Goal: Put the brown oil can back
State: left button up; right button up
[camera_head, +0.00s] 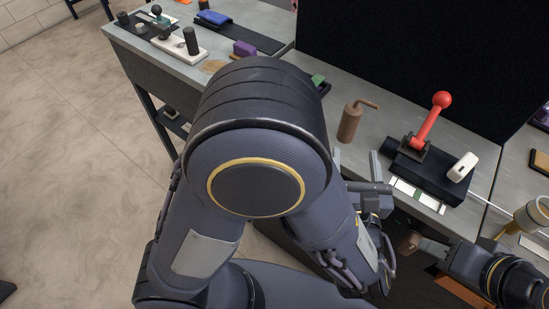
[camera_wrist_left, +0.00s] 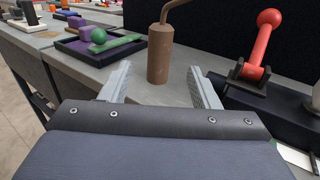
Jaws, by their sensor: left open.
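The brown oil can (camera_head: 350,121), with a bent spout, stands upright on the grey bench top. It also shows in the left wrist view (camera_wrist_left: 159,55), just beyond my left fingertips and in line with the gap between them. My left gripper (camera_wrist_left: 161,82) is open and empty, low over the bench near its front edge.
A dark tray with a green ball (camera_wrist_left: 99,36) and purple block lies left of the can. A black panel (camera_head: 400,50) rises behind.

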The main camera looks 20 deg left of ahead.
pick_arm(q)
jog(key=s+a+f+n+g+y, duration=0.2)
jog(key=a+n+g, duration=0.55)
jog(key=a, duration=0.45)
jog(key=s+a+f+n+g+y, duration=0.1)
jog(key=s+a+f+n+g, duration=0.1)
jog(key=a+n+g, duration=0.65)
jog(key=s+a+f+n+h, duration=0.2)
jog(key=s+a+n+h, duration=0.25)
jog(key=s+n, duration=0.2)
jog(key=shift+s+d+r+n+t+h, duration=0.3)
jog(key=shift+r+n+t+h, duration=0.6)
jog(key=shift+n, duration=1.2)
jog(key=shift+s+d+r+n+t+h, duration=0.4)
jog(key=shift+n+h, duration=0.8)
jog(key=shift+n, duration=0.95)
jog(key=shift+s+d+r+n+t+h, duration=0.2)
jog(key=shift+r+n+t+h, duration=0.65)
jog(key=shift+n, duration=1.25)
